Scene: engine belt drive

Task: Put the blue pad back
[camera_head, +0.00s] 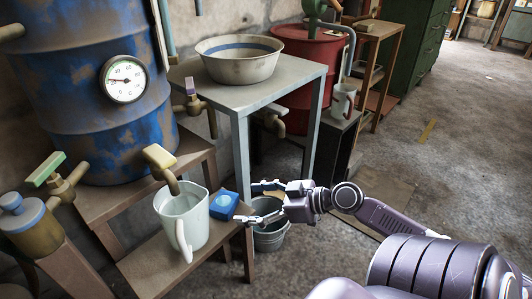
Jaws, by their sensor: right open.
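The blue pad (223,205), a small block with a lighter round mark, is beside the pale pitcher, at the right end of the low wooden bench (165,262). My right gripper (249,203) comes in from the right, its fingers spread and pointing at the pad. The fingertips are close to the pad's right side; I cannot tell whether one touches it. Nothing is between the fingers except a view of the bucket below. My left gripper is not in view.
The pale pitcher (183,222) stands under a tap on the bench. A metal bucket (270,238) is on the floor below my right gripper. A grey table (297,74) with a basin (239,62) stands behind. A blue drum (85,90) is at left. Floor at right is clear.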

